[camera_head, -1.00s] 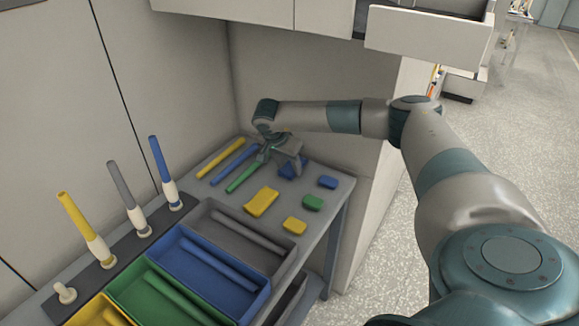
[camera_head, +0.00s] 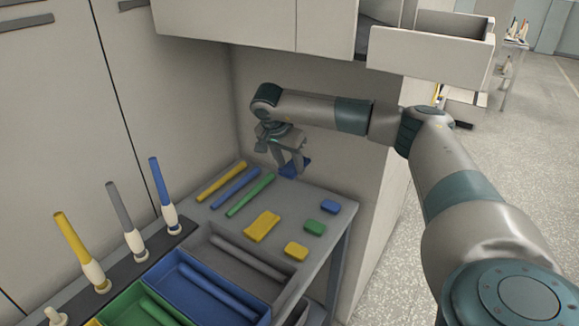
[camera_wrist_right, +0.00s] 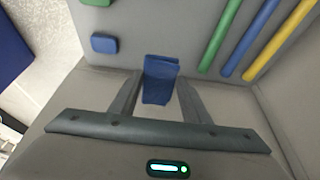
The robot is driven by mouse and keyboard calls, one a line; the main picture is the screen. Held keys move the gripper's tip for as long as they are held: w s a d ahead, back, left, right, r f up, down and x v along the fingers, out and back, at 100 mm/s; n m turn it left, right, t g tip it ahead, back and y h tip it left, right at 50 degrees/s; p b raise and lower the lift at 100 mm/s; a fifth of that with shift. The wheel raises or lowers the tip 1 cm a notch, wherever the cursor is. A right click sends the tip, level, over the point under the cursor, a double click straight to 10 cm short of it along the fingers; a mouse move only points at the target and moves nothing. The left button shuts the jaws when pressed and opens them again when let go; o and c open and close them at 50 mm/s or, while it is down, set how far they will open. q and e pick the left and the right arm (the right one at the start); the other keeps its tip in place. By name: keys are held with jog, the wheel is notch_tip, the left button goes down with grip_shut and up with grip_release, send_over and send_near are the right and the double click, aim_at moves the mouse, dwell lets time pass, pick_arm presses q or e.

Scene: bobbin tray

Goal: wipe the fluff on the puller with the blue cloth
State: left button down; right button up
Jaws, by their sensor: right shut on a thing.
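The blue cloth (camera_head: 295,167) is a small folded dark blue piece hanging from my right gripper (camera_head: 288,164), above the far end of the grey table. My right gripper is shut on it. In the right wrist view the cloth (camera_wrist_right: 160,82) sits between the two fingers. I cannot tell which thing is the puller, and no fluff can be made out. My left gripper is not in view.
Yellow (camera_head: 222,182), blue (camera_head: 236,188) and green (camera_head: 250,195) rods lie on the table (camera_head: 280,203). A yellow cloth-like piece (camera_head: 262,226) and several small blocks lie nearby. Coloured trays (camera_head: 200,288) and upright bobbins (camera_head: 164,190) stand nearer; an open drawer (camera_head: 430,55) juts out above.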

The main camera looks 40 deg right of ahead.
jog(key=o, duration=0.4)
jog(key=shift+c, duration=1.6)
jog(key=s+a+n+t+y, duration=0.1)
jog(key=s+a+n, duration=0.2)
jog(key=a, duration=0.7)
jog(key=s+a+n+t+y, duration=0.1)
jog(key=s+a+n+y, duration=0.1)
jog(key=a+n, duration=0.5)
jog(key=s+a+r+n+t+y, duration=0.1)
jog(key=s+a+n, duration=0.3)
jog(key=a, duration=1.1)
jog(key=shift+s+a+n, duration=0.2)
jog(key=shift+n, duration=0.2)
jog(key=shift+r, duration=0.1)
